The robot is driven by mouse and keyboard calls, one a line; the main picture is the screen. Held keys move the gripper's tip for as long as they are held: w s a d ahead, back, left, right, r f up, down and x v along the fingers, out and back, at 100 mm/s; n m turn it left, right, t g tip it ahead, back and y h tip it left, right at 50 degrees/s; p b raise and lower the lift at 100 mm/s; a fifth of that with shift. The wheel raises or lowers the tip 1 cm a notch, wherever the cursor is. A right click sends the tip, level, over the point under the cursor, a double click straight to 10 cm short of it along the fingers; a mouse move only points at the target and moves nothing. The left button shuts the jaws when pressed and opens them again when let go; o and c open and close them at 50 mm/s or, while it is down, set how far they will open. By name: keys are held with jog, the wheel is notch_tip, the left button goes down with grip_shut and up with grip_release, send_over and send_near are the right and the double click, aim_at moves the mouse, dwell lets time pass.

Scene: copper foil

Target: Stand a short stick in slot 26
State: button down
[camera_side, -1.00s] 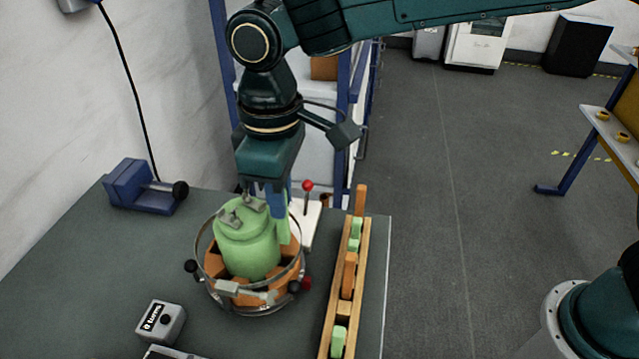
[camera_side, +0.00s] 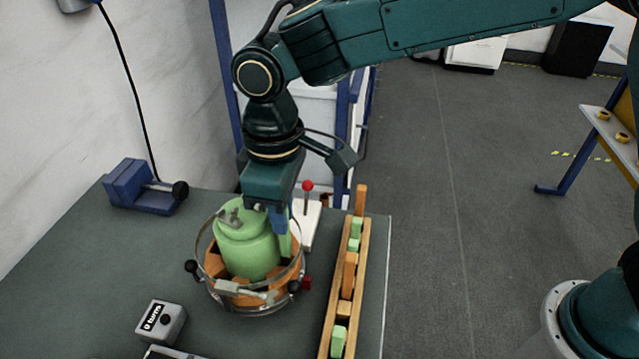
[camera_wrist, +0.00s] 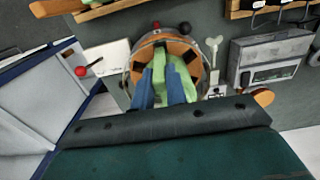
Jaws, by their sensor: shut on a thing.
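My gripper (camera_side: 280,222) has blue fingers and points down at the right-hand rim of the round fixture. It is shut on a light green stick (camera_side: 287,246), held roughly upright beside the green drum (camera_side: 248,248). The stick's lower end is at the orange slotted ring (camera_side: 216,265) around the drum; I cannot tell whether it is inside a slot. In the wrist view the blue fingers (camera_wrist: 160,88) flank green material over the ring (camera_wrist: 182,46). Slot numbers cannot be read, and the fingers partly hide the slots.
A wooden rack (camera_side: 330,318) with orange and green sticks stands right of the fixture, near the table edge. A red-knobbed lever (camera_side: 308,188) stands behind. A metal hoop with knobs encircles the fixture. A blue device (camera_side: 140,187) and a labelled box (camera_side: 160,321) are left.

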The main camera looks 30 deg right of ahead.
jog(key=shift+f, duration=1.7)
dwell(1.5)
jog(key=c, duration=1.3)
grip_release()
jog(key=shift+c, duration=0.2)
jog(key=shift+r, duration=1.1)
jog(key=shift+r, duration=3.4)
